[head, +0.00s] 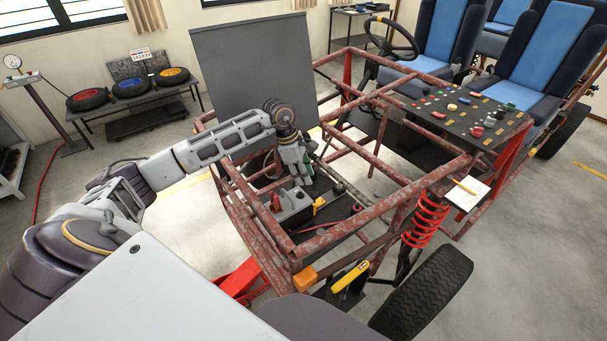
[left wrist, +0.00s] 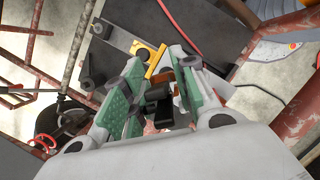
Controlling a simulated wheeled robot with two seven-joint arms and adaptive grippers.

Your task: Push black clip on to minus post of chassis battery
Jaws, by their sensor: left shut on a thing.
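My left gripper (head: 303,177) reaches down into the front of the red tube chassis (head: 262,222), just behind and above the grey battery (head: 293,207). In the left wrist view, its green-padded fingers (left wrist: 157,78) are closed around the black clip (left wrist: 157,98), which has a copper-coloured part at its far end. A red cap (head: 275,202) stands on the left of the battery. A yellow piece (head: 319,203) sits at its right side, and a yellow bracket (left wrist: 156,62) shows beyond the fingertips. The minus post cannot be made out clearly. My right gripper is not in view.
Chassis tubes surround the bay on all sides. A grey upright panel (head: 252,82) stands behind it. A red cable (left wrist: 182,30) runs near the fingers. A parts board (head: 465,110) and blue seats lie to the right; a bench with wheels (head: 131,85) stands at the back left.

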